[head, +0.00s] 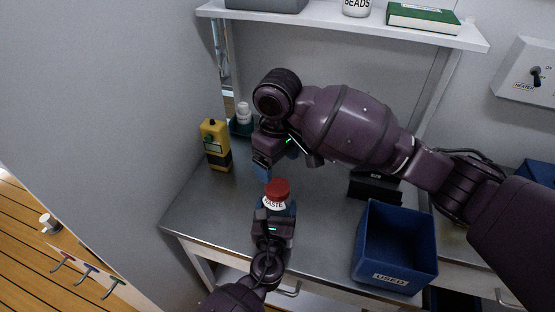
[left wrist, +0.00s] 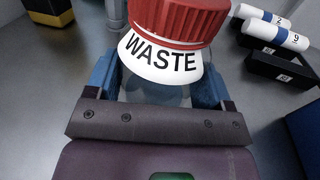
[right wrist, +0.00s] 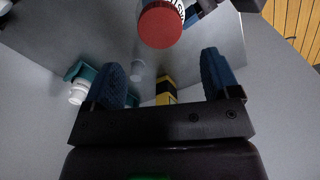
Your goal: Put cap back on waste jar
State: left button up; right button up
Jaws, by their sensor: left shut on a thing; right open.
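The waste jar is a clear jar (left wrist: 155,88) with a white collar (left wrist: 160,55) marked WASTE. A red ribbed cap (left wrist: 180,20) sits on top of it, and this cap (head: 277,187) also shows in the head view. My left gripper (head: 273,212) is shut around the jar's body below the collar. My right gripper (head: 277,163) is open and empty, behind and above the cap. In the right wrist view the cap (right wrist: 160,25) lies beyond the open fingers, apart from them. How tightly the cap is seated cannot be told.
A yellow-black device (head: 214,145) and white bottles in a teal holder (head: 241,127) stand at the back left. A blue bin (head: 402,215) marked USED stands right of the jar, with a black rack (head: 370,188) behind it. A shelf (head: 330,20) hangs above the bench.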

aim_at(277, 187)
jog(key=shift+f, duration=0.1)
jog(key=shift+f, duration=3.95)
jog(key=c, duration=0.9)
jog(key=shift+c, duration=0.2)
jog(key=o, duration=1.1)
jog(key=shift+r, duration=0.1)
